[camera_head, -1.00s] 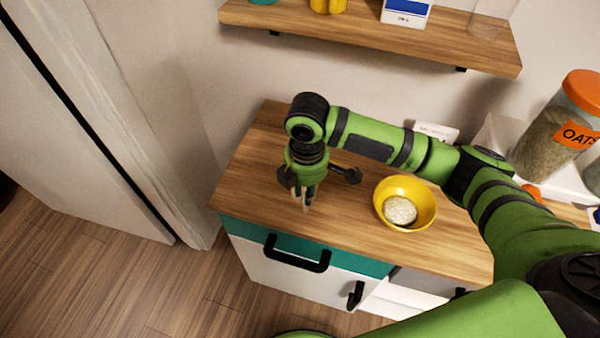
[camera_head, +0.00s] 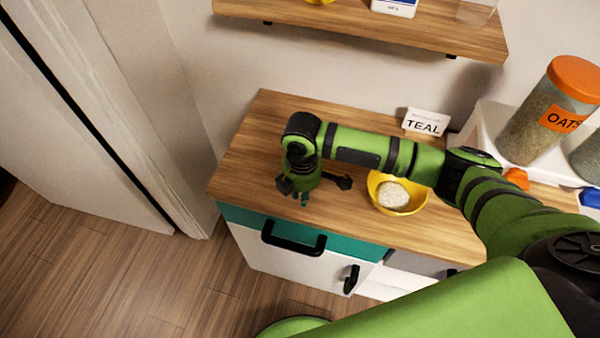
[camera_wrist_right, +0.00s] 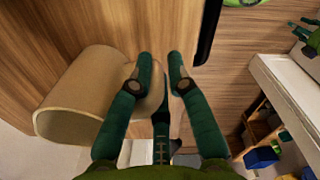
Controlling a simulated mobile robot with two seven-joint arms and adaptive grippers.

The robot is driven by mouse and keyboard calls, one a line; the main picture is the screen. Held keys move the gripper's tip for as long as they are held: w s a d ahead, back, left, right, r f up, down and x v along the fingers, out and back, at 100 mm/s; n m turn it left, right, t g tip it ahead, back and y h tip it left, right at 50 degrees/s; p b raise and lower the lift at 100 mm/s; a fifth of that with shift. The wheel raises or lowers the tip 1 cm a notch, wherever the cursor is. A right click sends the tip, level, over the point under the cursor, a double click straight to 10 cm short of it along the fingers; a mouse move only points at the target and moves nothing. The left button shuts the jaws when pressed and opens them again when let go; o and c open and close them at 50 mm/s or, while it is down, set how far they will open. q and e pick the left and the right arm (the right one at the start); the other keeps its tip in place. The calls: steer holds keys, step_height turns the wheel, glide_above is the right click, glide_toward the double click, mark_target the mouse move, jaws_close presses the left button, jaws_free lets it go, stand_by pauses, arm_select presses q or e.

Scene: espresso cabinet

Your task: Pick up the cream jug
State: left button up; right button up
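The cream jug (camera_wrist_right: 85,95) is a smooth beige vessel left of the fingers in the right wrist view, its wide open rim toward the lower left. My right gripper (camera_wrist_right: 160,70) has its two green fingers at the jug's side, with a beige part, apparently the handle, between them. Whether the fingers press on it I cannot tell. In the head view my right gripper (camera_head: 300,198) points down over the left part of the wooden counter (camera_head: 250,150). There the jug is hidden behind the gripper and wrist. My left gripper is not in view.
A yellow bowl (camera_head: 407,205) with pale contents stands close right of the gripper. A TEAL card (camera_head: 425,122) and an oats jar (camera_head: 545,118) are farther right. A wooden shelf (camera_head: 350,27) hangs above. Below the counter are a teal drawer (camera_head: 345,248) and black handles.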

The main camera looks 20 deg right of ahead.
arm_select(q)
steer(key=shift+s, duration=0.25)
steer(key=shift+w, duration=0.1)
arm_select(e)
steer(key=shift+r, duration=0.1)
